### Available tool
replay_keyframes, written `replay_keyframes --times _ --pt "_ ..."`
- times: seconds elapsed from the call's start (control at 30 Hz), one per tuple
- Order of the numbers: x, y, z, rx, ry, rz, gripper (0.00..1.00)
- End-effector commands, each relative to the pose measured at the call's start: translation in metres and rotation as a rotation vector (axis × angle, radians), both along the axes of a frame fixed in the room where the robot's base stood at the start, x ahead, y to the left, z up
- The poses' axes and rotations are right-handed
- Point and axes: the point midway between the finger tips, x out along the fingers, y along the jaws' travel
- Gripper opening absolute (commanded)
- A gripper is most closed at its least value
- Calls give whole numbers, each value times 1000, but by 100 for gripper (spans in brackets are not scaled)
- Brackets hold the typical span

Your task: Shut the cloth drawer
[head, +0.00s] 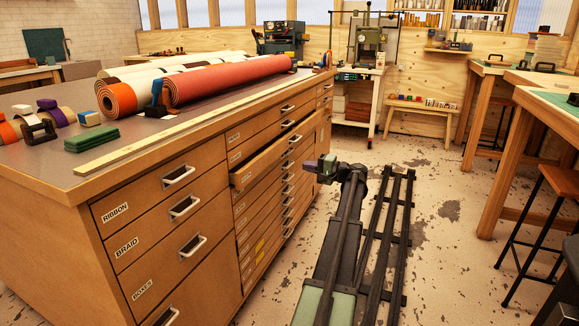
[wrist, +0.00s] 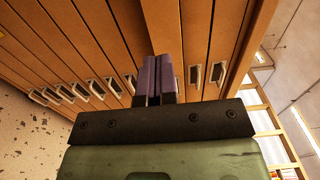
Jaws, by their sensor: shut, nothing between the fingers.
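One drawer (head: 262,165) in the right column of the wooden cabinet stands pulled out past the fronts around it; its label is too small to read, so I cannot confirm it is the cloth drawer. Its handle (head: 295,139) shows in the head view. My gripper (head: 322,166) is in the aisle, in front of the drawer column and a little below that handle. In the wrist view, my gripper's purple fingers (wrist: 158,78) are together with nothing between them. They point at a drawer front (wrist: 160,25) and hide part of it. I cannot tell whether they touch it.
Drawers labelled ribbon, braid and boxes (head: 145,287) fill the cabinet's left column, all shut. Rolls (head: 225,82) lie on the cabinet top. My rail runs along the aisle. Workbenches and a stool (head: 560,185) stand on the right; floor (head: 445,240) between is clear.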

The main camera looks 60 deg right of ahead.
Motion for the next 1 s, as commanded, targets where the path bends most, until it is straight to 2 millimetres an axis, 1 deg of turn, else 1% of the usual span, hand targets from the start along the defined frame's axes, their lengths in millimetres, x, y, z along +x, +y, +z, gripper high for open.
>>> replay_keyframes --times 0.17,0.4,0.5,0.6,0.77,1.0 --pt "32 2 0 0 1 2 0" --pt "85 6 -1 1 2 2 0" --pt "105 7 -1 0 2 1 0" --pt "120 9 -1 0 2 1 0" --pt "131 10 -1 0 2 0 0" --pt "133 10 -1 0 2 -1 0"
